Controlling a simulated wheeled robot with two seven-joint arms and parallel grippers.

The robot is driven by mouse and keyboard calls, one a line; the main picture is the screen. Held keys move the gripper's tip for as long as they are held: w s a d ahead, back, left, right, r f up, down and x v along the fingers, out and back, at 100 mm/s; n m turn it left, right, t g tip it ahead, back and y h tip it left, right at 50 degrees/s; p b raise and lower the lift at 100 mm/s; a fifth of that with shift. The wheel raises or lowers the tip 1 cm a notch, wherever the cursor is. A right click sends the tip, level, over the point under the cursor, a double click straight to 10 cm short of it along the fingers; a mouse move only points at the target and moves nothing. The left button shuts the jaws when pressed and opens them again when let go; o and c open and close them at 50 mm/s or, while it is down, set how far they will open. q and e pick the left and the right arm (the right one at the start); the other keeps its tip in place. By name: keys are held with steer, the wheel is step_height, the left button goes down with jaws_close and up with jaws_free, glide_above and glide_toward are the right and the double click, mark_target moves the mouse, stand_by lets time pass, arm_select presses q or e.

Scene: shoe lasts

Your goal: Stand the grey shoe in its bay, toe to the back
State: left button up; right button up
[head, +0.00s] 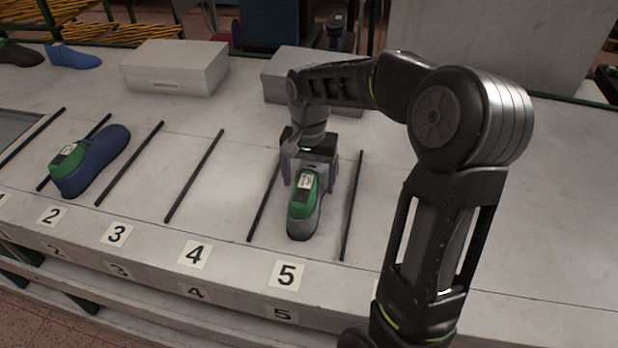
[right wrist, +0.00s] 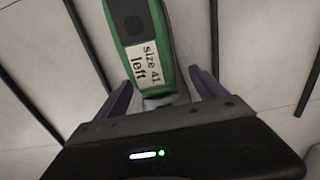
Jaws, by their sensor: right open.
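The grey shoe (head: 301,228) rests sole down on the white bench in bay 5, between two black divider rods. Its green last (head: 300,206) faces up, and its label reads "size 41 left" in the right wrist view (right wrist: 146,62). The green end lies toward the front edge; the toe seems to point to the back, partly hidden under my gripper. My right gripper (head: 308,172) is open over the back part of the shoe, one finger on each side. In the right wrist view a strip of grey shoe (right wrist: 162,101) shows between the fingers. My left gripper is out of view.
A blue shoe (head: 104,154) with a green last stands by bay 2, toe to the back. Bays 3 and 4 look empty between black rods (head: 194,176). A pale box (head: 175,68) stands behind. More shoes (head: 72,57) lie at the back left.

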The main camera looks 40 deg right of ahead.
mark_target(309, 170)
step_height(309, 170, up, 12)
steer(key=shift+r, duration=0.1)
stand_by(0.4)
